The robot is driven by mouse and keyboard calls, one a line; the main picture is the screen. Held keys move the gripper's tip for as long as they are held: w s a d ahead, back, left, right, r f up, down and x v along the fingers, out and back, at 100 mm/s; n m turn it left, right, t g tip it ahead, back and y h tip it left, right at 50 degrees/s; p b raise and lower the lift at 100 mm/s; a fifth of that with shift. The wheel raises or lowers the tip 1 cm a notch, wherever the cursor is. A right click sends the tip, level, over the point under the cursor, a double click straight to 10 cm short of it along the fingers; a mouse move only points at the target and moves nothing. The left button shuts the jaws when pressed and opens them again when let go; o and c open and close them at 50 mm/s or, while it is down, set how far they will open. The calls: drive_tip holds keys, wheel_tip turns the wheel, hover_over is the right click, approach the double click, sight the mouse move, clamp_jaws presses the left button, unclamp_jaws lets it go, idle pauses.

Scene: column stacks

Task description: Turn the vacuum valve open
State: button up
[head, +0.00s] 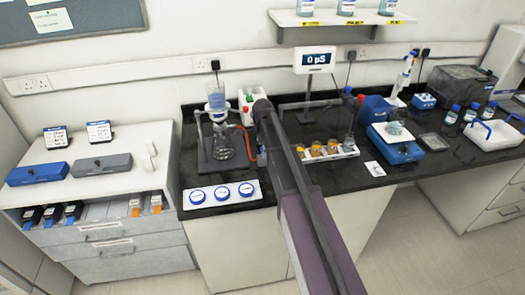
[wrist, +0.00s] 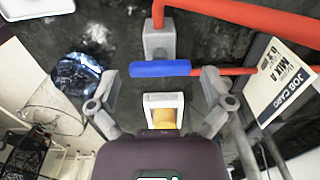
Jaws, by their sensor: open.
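The vacuum valve shows in the wrist view as a grey block (wrist: 159,42) with a blue lever handle (wrist: 160,69) lying crosswise in the picture. Red tubing runs from the block up and to the right. My gripper (wrist: 158,78) is open, with one finger towards each end of the blue handle and nothing held. Whether a finger touches the handle I cannot tell. In the head view, red tubing (head: 245,140) shows beside the filter flask (head: 223,147); my arm covers much of the valve area and my gripper.
A job card (wrist: 283,80) stands at the right in the wrist view. In the head view, a tray of several round blue-rimmed dishes (head: 222,193) lies in front, and a rack of amber-topped jars (head: 330,151) is right of my arm.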

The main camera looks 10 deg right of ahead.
drive_tip(key=c, duration=1)
drive_tip(key=shift+o, duration=0.2)
drive_tip(key=shift+n, duration=0.5)
drive_tip(key=n, duration=0.2)
drive_tip(key=shift+n, duration=0.3)
drive_tip(key=n, duration=0.4)
drive_tip(key=shift+n, duration=0.3)
drive_tip(key=n, duration=0.9)
drive_tip(key=shift+s+n, duration=0.1)
drive_tip(key=shift+n, duration=0.3)
